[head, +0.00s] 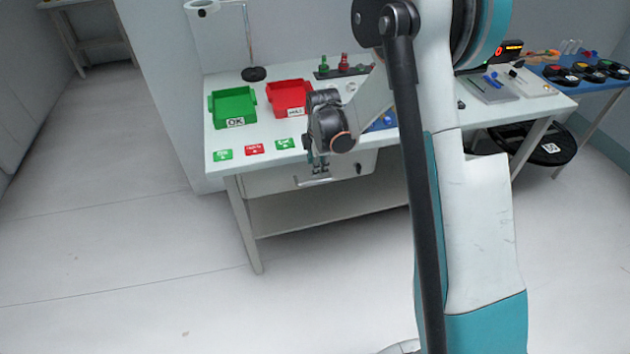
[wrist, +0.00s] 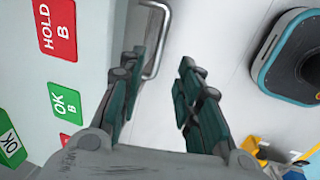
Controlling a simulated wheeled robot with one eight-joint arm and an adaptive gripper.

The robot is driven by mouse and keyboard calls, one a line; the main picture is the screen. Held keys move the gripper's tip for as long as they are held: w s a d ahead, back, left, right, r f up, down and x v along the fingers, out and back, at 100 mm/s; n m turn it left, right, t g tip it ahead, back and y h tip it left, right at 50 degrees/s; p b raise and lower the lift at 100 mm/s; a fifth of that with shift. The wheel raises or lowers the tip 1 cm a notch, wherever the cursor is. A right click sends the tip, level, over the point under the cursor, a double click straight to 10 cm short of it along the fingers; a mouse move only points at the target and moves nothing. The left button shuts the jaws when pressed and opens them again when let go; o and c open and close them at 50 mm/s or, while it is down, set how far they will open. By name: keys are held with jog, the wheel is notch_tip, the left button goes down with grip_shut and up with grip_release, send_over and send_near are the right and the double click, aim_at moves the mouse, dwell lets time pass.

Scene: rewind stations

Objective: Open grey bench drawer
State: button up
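The grey bench drawer (head: 268,181) is under the front edge of the white bench top. Its front looks flush with the bench, so it appears closed. Its silver bar handle (head: 313,181) shows just below my gripper (head: 318,166) in the head view. In the wrist view, my gripper (wrist: 158,68) is open, its teal fingers spread with nothing held. There the handle (wrist: 157,42) shows at the fingertips, closer to the left finger. I cannot tell whether that finger touches it.
On the bench stand a green bin (head: 232,106) and a red bin (head: 289,97). Red and green label cards (head: 254,149) lie along the front edge. A blue table (head: 590,88) stands at the right. The floor before the bench's left part is clear.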

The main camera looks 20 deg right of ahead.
aim_at(315, 182)
jog(key=f+b, duration=0.1)
jog(key=f, duration=0.2)
jog(key=w+f+b, duration=0.1)
jog(key=f, duration=0.1)
jog(key=f+b, duration=0.1)
jog(key=f, duration=0.2)
jog(key=shift+w+f, duration=0.35)
jog(key=shift+c, duration=0.2)
grip_shut()
